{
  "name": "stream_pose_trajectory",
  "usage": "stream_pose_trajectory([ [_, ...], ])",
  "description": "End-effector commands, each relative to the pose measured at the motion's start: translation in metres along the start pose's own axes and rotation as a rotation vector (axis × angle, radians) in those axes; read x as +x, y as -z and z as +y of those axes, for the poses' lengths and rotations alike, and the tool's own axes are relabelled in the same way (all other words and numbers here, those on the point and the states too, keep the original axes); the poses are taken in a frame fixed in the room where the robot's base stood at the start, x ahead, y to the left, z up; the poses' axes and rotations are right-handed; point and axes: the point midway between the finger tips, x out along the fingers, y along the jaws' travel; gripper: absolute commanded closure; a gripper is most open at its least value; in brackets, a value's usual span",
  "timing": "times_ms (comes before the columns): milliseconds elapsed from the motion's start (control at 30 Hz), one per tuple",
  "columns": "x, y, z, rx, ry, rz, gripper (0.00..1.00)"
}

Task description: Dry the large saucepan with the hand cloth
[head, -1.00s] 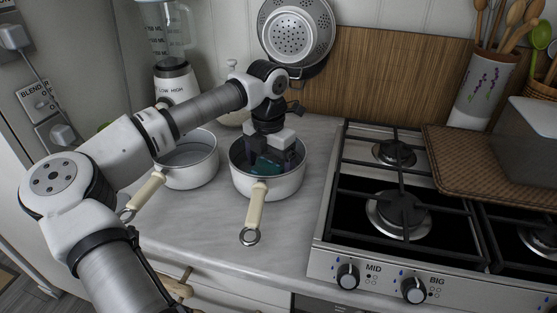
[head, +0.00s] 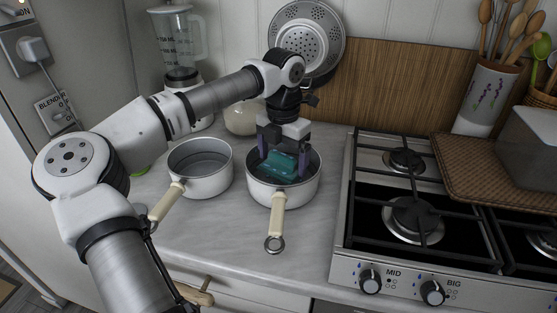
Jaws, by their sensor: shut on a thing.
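Two white saucepans with cream handles stand on the grey worktop. The right saucepan (head: 262,196) looks a little larger and has its handle toward me. The left saucepan (head: 207,186) is empty, its handle pointing down-left. My gripper (head: 285,167) points down over the right saucepan, shut on a folded teal hand cloth (head: 279,164). The cloth is at or inside the mouth of that pan. I cannot tell whether it touches the pan's inner wall or floor, as the fingers and cloth hide part of the inside.
A gas stove (head: 410,215) with black grates stands close on the right. A blender (head: 178,45) and a pale round pot (head: 241,118) stand behind the pans. A metal colander (head: 305,40) is on the back wall. Worktop (head: 225,240) in front is clear.

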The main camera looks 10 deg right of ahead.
Motion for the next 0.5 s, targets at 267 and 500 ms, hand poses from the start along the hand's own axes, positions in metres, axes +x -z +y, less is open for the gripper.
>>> stream_pose_trajectory([
  [267,-0.026,-0.004,-0.006,0.005,0.000,-0.001,0.28],
  [500,-0.029,-0.004,-0.007,0.005,0.001,0.000,0.28],
])
